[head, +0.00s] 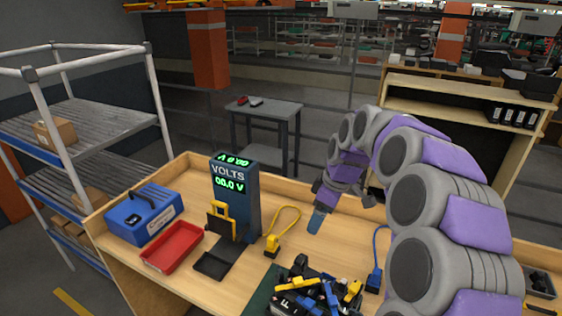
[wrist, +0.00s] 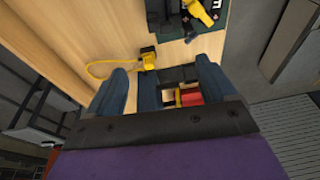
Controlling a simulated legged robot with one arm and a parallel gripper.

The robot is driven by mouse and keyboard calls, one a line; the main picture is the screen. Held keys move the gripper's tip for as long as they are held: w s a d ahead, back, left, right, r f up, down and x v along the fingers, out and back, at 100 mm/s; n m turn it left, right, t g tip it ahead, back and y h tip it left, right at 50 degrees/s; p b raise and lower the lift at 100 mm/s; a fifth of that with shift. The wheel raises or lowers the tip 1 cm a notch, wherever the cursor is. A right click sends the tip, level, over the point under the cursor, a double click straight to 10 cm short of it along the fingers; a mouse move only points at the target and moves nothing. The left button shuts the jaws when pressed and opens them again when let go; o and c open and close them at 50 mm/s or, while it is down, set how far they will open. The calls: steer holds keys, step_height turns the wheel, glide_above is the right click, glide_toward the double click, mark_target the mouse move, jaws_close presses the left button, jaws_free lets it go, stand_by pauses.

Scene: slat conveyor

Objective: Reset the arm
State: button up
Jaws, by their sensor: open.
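My arm, grey with purple panels, arches in from the right side of the head view. My gripper (head: 318,220) hangs above the wooden workbench (head: 345,245), pointing down. In the wrist view my gripper (wrist: 158,90) shows two dark blue-grey fingers spread apart. Nothing is held between them. Through the gap show the bench surface, a yellow plug and, lower down, parts of the voltage stand and a red item.
A metal rack (head: 85,125) stands left.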

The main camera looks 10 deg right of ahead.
steer(key=s+a+m+g+h+b, duration=0.15)
steer(key=s+a, duration=0.25)
steer(key=s, duration=0.5)
steer(key=s+a+m+y, duration=0.1)
steer(key=s+a+m, duration=0.25)
steer(key=s, duration=0.65)
steer(key=s+f+m+g+h, duration=0.1)
steer(key=s+f+m, duration=0.1)
steer(key=s, duration=0.7)
steer(key=s+f+m+h+b, duration=0.1)
steer(key=s+f+m, duration=0.2)
steer(key=s, duration=0.6)
steer(key=shift+d+f+g, duration=0.2)
steer(key=shift+f+g, duration=0.15)
steer(key=shift+f, duration=0.25)
